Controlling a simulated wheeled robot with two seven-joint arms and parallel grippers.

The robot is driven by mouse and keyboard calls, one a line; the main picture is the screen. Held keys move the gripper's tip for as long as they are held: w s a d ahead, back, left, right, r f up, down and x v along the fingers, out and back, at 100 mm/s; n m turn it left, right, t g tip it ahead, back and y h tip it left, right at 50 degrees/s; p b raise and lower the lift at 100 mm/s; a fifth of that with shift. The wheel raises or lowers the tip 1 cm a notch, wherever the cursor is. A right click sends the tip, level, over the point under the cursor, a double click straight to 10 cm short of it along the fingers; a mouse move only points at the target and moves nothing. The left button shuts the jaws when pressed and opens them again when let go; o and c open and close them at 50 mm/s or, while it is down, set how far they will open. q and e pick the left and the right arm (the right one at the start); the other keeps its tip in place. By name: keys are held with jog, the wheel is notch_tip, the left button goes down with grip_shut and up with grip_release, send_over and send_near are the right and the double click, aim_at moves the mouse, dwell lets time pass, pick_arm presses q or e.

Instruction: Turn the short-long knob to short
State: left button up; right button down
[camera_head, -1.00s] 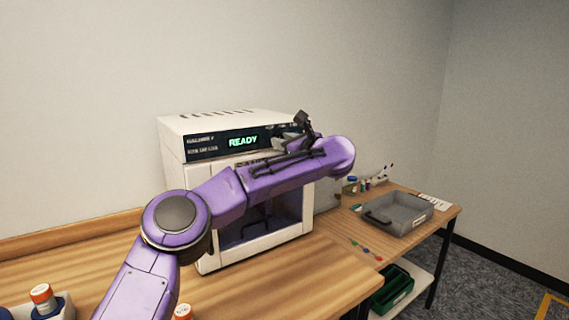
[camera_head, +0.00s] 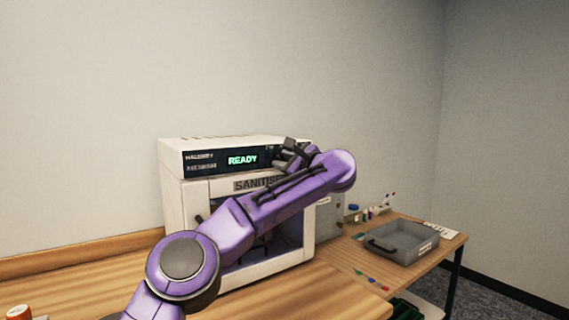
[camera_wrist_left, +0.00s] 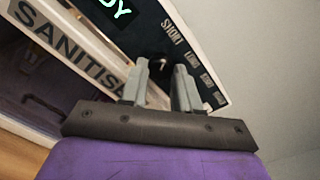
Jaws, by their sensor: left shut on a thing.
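The sanitiser (camera_head: 178,205) is a white cabinet with a dark control panel (camera_head: 203,163) and a green READY display. In the left wrist view, a dark knob (camera_wrist_left: 162,66) with a small pale mark sits on the panel near the labels SHORT (camera_wrist_left: 173,31) and LONG. My left gripper (camera_head: 281,158) is at the panel's right end, and in the left wrist view its grey fingers (camera_wrist_left: 161,72) are shut on the knob, one on each side. The fingers partly hide the knob, and its exact pointing is hard to tell. My right gripper is not in view.
The sanitiser stands on a wooden table (camera_head: 85,285). My left arm crosses in front of its door window. To the right, a lower table holds a grey tray (camera_head: 412,245) and several small coloured items. An orange-capped item shows at the lower left.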

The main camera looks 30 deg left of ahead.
pick_arm(q)
jog(key=o, duration=1)
jog(key=shift+o, duration=0.2)
